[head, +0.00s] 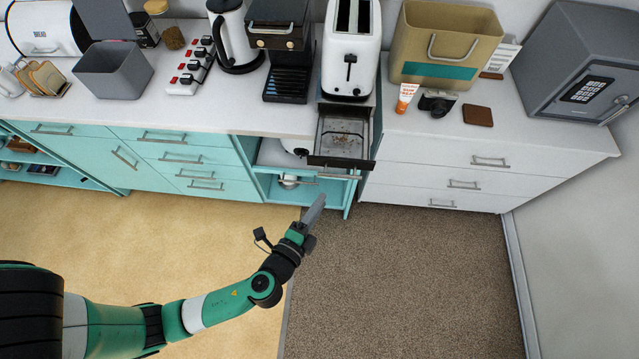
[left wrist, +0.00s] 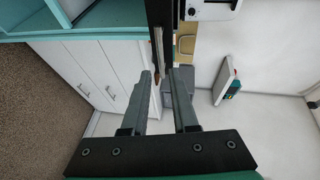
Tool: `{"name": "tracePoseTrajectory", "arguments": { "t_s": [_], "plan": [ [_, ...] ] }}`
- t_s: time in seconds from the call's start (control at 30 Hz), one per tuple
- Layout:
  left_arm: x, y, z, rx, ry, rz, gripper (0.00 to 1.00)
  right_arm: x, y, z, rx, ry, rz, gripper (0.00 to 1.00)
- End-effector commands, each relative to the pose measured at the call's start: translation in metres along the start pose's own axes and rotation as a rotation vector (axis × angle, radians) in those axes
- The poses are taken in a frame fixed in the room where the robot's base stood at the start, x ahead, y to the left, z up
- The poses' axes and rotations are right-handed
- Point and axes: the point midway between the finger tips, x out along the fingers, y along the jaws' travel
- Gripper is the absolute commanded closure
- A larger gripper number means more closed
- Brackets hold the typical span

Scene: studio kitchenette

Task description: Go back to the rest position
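My left gripper (head: 314,214) is in front of the counter in the head view, over the floor and below the pulled-out tray. In the left wrist view its two fingers (left wrist: 164,75) stand apart with nothing between them. It is open and empty. My right gripper shows in neither view.
A dark tray (head: 343,139) with brown bits juts out below the white toaster (head: 351,50). Under it, a teal cabinet (head: 318,190) stands open with a pot (head: 289,181) inside. White drawers (head: 463,184) are to the right. The floor (head: 410,270) is clear.

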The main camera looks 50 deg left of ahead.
Motion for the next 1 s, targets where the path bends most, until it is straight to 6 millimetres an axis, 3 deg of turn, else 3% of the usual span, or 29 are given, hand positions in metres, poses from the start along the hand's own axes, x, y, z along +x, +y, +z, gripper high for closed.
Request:
{"name": "tracePoseTrajectory", "arguments": {
  "t_s": [0.67,0.73,0.77,0.87,0.97,1.0],
  "plan": [
    [-0.002,-0.001,0.001,0.0,-0.003,0.0,0.73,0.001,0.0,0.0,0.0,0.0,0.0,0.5],
    [0.004,-0.01,0.0,-0.016,-0.012,-0.017,0.73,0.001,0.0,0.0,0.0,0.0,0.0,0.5],
    [0.008,-0.017,-0.002,-0.03,-0.016,-0.032,0.73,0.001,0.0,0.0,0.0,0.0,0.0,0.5],
    [0.031,-0.064,-0.014,-0.105,-0.03,-0.119,0.73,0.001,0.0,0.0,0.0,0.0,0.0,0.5],
    [0.055,-0.141,-0.028,-0.262,-0.028,-0.241,0.73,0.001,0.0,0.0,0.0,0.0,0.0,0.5],
    [0.062,-0.176,-0.032,-0.346,-0.016,-0.29,0.73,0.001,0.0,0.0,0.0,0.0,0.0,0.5]
  ]
}}
